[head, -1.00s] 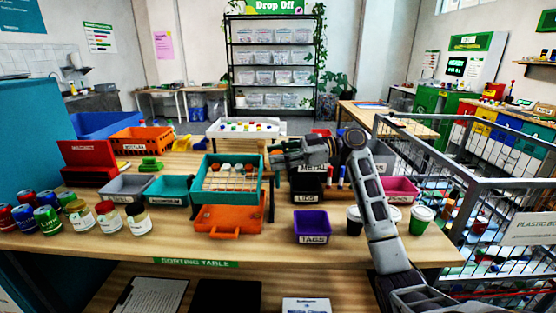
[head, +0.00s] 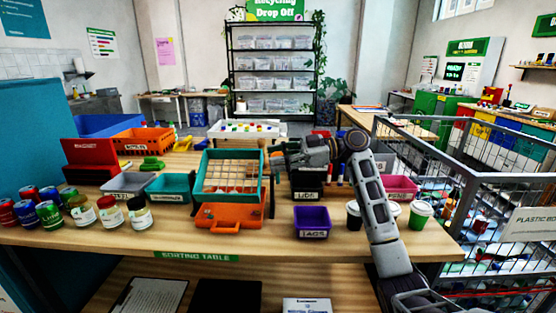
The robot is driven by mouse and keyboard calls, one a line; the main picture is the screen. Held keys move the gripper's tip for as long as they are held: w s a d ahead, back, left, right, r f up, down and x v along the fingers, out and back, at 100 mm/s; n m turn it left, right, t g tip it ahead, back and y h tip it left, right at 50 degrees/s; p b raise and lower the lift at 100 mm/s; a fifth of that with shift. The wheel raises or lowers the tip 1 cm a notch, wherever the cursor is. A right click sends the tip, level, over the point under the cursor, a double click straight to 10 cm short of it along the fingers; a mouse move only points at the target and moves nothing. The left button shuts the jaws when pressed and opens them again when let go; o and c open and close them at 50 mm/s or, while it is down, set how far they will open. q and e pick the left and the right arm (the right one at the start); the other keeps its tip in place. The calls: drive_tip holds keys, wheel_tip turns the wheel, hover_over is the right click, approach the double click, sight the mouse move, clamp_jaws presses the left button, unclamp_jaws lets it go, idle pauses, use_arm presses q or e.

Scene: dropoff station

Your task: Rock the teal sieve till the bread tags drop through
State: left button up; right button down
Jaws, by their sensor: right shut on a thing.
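The teal sieve (head: 229,199) stands above the middle of the sorting table, a teal frame with a wire grid, tilted so that its grid faces me. My right gripper (head: 274,159) is shut on the sieve at its upper right side. Its fingertips are too small and dark to make out clearly. An orange tray (head: 232,219) with a handle lies under the sieve. I cannot make out bread tags on the grid. A purple bin labelled TAGS (head: 312,222) stands to the right of the orange tray. My left gripper is not in view.
Grey (head: 124,185) and teal (head: 170,188) bins, jars (head: 110,214) and cans (head: 48,215) stand to the left. A black LIDS bin (head: 306,188) stands behind the purple bin.

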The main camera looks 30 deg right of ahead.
drive_tip(key=shift+s+a+f, duration=0.3)
drive_tip(key=shift+f, duration=0.2)
idle(0.3)
drive_tip(key=c, duration=1)
unclamp_jaws()
drive_tip(key=shift+d, duration=0.1)
drive_tip(key=shift+c, duration=0.2)
drive_tip(key=shift+r, duration=0.15)
drive_tip(key=shift+d+r, duration=0.1)
drive_tip(key=shift+d, duration=0.05)
drive_tip(key=v, duration=1.1)
drive_tip(key=shift+s+d, duration=0.15)
drive_tip(key=shift+d, duration=0.2)
